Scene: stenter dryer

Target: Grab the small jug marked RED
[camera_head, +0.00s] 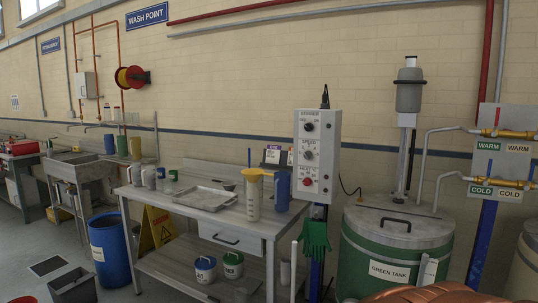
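Several small grey-white jugs (149,177) stand at the left end of the metal table (240,222), in the camera_head view. One more small vessel (172,175) beside them has a dark, coloured top. A tall cream measuring jug (254,198) with a yellow rim stands toward the table's right end. A blue jug (281,190) stands just right of it. I cannot read the word RED on any of them; any markings are too small. My gripper is not in view.
A shallow metal tray (206,198) lies mid-table. Two labelled pails (205,268) (232,264) sit on the lower shelf. A blue drum (109,238) and yellow sign (157,228) stand left. A control box (318,155) and green tank (391,255) stand right.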

